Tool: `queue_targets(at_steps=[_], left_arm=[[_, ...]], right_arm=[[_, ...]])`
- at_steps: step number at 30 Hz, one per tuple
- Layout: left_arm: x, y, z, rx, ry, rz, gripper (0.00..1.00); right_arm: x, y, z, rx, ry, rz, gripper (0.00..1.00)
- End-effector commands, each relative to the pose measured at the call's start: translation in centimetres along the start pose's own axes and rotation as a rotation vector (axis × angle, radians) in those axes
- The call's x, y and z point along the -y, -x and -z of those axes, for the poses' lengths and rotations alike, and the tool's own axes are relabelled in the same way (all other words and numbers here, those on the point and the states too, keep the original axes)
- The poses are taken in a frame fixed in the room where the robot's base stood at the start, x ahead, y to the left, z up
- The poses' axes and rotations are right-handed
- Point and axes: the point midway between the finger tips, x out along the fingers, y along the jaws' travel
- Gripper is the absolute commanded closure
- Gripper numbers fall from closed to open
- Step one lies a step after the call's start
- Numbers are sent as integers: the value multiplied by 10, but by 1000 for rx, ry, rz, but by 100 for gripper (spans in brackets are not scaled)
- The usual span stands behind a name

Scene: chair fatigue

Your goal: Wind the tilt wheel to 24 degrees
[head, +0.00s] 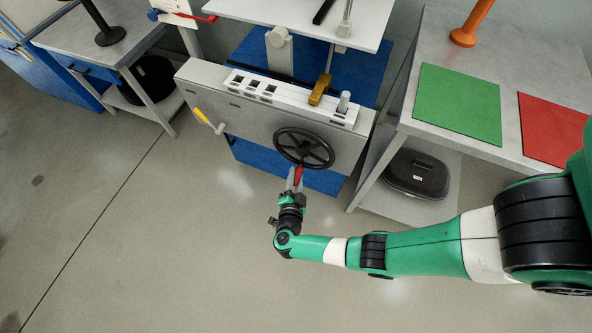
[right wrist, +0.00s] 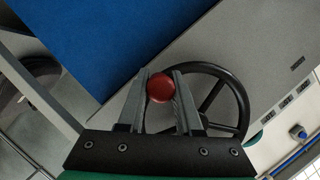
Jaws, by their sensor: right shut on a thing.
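The black spoked tilt wheel (head: 304,149) is mounted on the front of the grey machine panel, right of its middle. Its red handle knob (head: 298,173) is at the bottom of the rim. My right gripper (head: 294,180) reaches up from below and is shut on this knob. In the right wrist view the round red end of the knob (right wrist: 160,88) sits between the two fingertips, with the wheel's rim (right wrist: 237,88) behind and to the right. No readable angle scale shows. My left gripper is out of view.
A yellow-handled crank (head: 205,118) sticks out left of the wheel. A white strip with several openings (head: 275,92) and a brass-coloured part (head: 320,90) are on the panel top. The right bench (head: 450,70) carries green and red mats, with a black case (head: 415,175) below. The floor in front is clear.

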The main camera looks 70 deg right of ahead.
Motion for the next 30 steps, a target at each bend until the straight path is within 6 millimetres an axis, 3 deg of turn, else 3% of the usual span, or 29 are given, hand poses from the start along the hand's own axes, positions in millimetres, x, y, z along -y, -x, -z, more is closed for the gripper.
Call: queue_targets(at_steps=[21,30], left_arm=[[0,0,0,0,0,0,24],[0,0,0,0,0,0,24]], right_arm=[[36,-8,-20,-1,-421,176,100],[44,-9,-22,0,-507,212,100]])
